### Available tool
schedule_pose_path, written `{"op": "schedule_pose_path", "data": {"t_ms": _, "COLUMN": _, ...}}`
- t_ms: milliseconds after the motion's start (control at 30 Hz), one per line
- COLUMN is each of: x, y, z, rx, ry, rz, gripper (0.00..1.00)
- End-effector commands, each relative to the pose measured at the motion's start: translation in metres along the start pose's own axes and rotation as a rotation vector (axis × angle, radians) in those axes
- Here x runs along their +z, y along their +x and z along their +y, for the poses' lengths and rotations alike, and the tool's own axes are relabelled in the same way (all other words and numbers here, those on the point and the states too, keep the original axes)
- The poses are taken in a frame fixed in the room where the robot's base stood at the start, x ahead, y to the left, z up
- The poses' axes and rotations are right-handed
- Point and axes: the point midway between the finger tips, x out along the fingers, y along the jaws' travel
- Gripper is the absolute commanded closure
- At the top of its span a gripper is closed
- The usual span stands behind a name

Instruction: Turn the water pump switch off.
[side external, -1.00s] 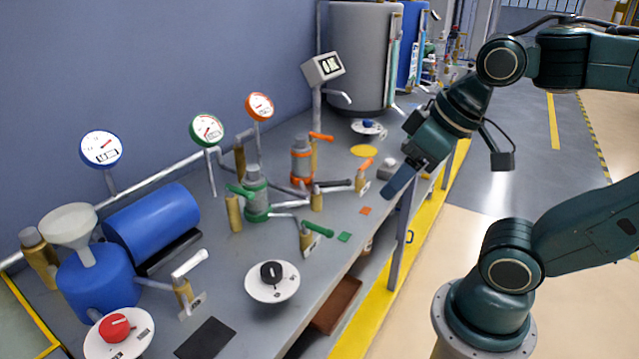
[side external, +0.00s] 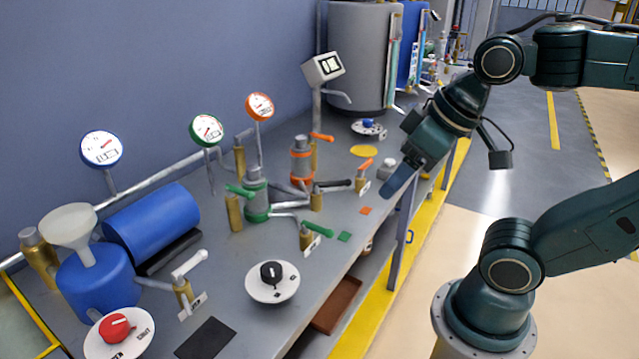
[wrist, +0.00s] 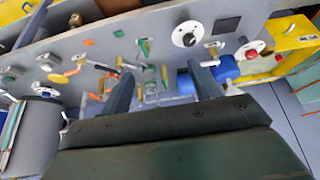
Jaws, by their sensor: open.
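Three round knobs on white dials stand on the grey bench, and I cannot tell by label which one is the water pump switch. The black knob (side external: 272,272) is at the front middle, its pointer roughly upright; it also shows in the wrist view (wrist: 188,37). The red knob (side external: 116,327) is at the near left, with small unreadable marks on its dial. The blue knob (side external: 368,123) is far back by the grey tank. My gripper (side external: 390,192) is open and empty, above the bench's front edge, apart from every knob. Both fingers show in the wrist view (wrist: 160,72).
Valves with green (side external: 319,229) and orange (side external: 321,137) handles rise from the bench (side external: 225,310). Gauges, a display box (side external: 323,67), a blue motor (side external: 152,222) and a funnel (side external: 68,226) stand behind. A small grey box (side external: 386,169) lies near my gripper.

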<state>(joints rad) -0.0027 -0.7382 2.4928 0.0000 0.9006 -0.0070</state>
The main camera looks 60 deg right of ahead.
Motion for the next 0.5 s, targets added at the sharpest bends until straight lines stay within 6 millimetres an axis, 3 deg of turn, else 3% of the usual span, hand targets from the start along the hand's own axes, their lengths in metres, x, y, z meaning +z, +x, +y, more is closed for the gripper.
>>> {"op": "schedule_pose_path", "data": {"t_ms": 267, "x": -0.022, "y": 0.009, "z": -0.005, "rx": -0.014, "ry": -0.083, "rz": -0.06, "gripper": 0.37}}
{"op": "schedule_pose_path", "data": {"t_ms": 500, "x": -0.054, "y": 0.027, "z": -0.016, "rx": -0.039, "ry": -0.211, "rz": -0.144, "gripper": 0.37}}
